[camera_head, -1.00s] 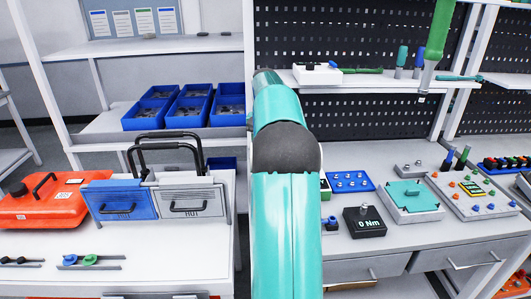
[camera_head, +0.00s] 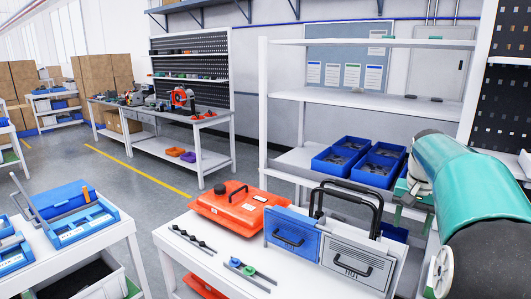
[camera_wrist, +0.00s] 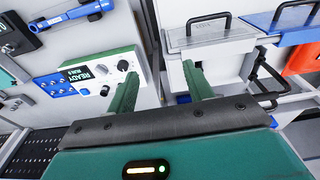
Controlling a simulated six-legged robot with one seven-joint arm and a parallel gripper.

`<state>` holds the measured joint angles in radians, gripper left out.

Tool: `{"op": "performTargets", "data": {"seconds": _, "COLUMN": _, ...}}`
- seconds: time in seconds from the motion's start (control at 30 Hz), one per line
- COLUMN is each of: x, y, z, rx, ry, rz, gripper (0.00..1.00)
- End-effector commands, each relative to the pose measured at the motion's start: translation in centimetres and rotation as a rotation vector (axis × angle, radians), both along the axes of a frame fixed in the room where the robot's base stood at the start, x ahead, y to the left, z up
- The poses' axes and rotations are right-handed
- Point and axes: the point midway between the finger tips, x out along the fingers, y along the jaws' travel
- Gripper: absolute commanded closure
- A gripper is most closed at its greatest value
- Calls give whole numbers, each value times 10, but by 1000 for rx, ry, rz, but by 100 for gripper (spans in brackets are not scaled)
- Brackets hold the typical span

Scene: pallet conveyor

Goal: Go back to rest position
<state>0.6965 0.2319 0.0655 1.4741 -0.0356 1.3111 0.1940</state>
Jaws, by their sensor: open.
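My gripper (camera_wrist: 158,92) shows in the wrist view with its two green fingers apart and nothing between them. Beyond the fingers are a white device (camera_wrist: 97,78) with a READY display and a grey case lid with a handle (camera_wrist: 210,38). In the head view my teal arm fills the right side, and its far end reaches near the shelf; the fingertips cannot be made out there. The grey and blue drawer cases (camera_head: 352,262) stand on the white table left of my arm.
An orange case (camera_head: 238,205) lies on the white table (camera_head: 215,250). Blue bins (camera_head: 340,160) sit on the shelf behind. A table with blue toolboxes (camera_head: 75,218) stands at the left. A workbench (camera_head: 180,118) is at the back. The grey floor between the tables is clear.

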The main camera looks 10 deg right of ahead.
Motion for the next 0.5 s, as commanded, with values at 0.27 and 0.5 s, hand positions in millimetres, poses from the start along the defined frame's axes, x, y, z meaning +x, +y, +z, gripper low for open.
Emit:
{"op": "performTargets", "data": {"seconds": 0.27, "x": -21, "y": 129, "z": 21, "rx": -68, "ry": -81, "rz": 241, "gripper": 48}}
{"op": "performTargets", "data": {"seconds": 0.5, "x": -64, "y": 219, "z": 15, "rx": -111, "ry": -163, "rz": 440, "gripper": 48}}
